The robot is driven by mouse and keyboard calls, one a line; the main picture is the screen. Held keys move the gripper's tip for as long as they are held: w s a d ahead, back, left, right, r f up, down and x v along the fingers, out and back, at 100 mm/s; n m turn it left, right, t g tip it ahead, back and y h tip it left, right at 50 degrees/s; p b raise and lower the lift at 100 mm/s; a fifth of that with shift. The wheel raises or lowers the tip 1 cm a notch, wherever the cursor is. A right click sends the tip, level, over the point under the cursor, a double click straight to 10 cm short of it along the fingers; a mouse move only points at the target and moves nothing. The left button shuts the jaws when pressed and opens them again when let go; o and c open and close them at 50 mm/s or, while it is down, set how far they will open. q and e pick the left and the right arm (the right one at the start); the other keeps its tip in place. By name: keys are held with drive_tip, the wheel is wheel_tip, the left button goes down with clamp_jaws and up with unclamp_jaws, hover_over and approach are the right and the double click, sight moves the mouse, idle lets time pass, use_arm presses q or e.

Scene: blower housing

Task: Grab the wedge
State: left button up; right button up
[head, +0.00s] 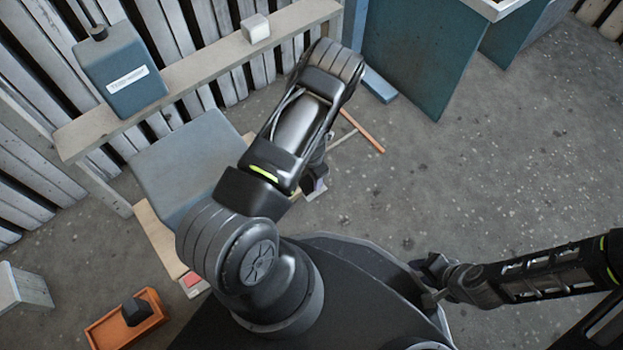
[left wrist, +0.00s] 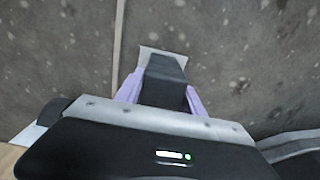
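A small black block (head: 137,311), which may be the wedge, sits in an orange tray (head: 95,335) at the lower left of the head view. My left gripper (head: 314,186) hangs low, partly hidden under its own arm, right of the grey slab and away from the tray. In the left wrist view, two pale lavender fingers (left wrist: 164,95) flank a dark block-like shape (left wrist: 165,70), with a light grey piece around its far end.
A grey-blue slab (head: 185,165) lies on a wooden stand beside the slatted wall. A ledge (head: 200,75) carries a labelled dark teal container (head: 122,75) and a white block (head: 255,28). An orange-and-tan stick (head: 362,132) is near my left arm. The floor at right is clear.

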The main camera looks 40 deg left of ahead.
use_arm(q)
clamp_jaws()
drive_tip(key=shift+r, duration=0.1)
idle(0.4)
wheel_tip(320, 180, up, 10)
drive_tip(key=p, duration=0.5)
idle(0.4)
